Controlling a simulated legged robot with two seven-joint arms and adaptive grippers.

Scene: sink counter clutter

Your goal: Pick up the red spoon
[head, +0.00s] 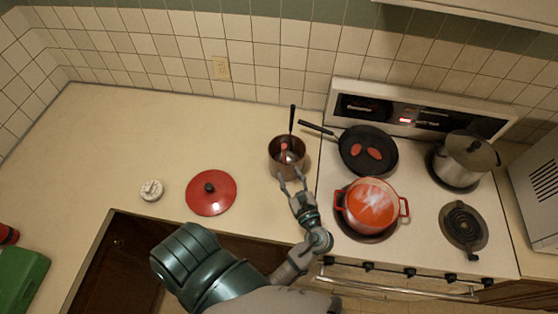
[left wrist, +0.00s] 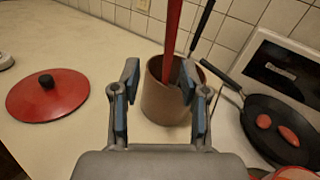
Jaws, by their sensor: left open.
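The red spoon stands in a brown cylindrical holder (head: 275,159) on the counter, left of the stove. In the head view, only a small red part of the spoon (head: 284,147) shows at the holder's mouth. In the left wrist view, its long red handle (left wrist: 172,35) rises from the holder (left wrist: 160,105), and its lower end is hidden inside. My left gripper (head: 292,179) is open at the holder's near side. In the left wrist view, the handle appears between its fingers (left wrist: 159,80), closer to the right one; contact cannot be told. My right gripper is not in view.
A black-handled utensil (head: 292,118) stands in the same holder. A frying pan (head: 368,140) with two red pieces and a red pot (head: 371,204) are on the stove to the right. A red lid (head: 211,193) lies left. The counter behind the lid is clear.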

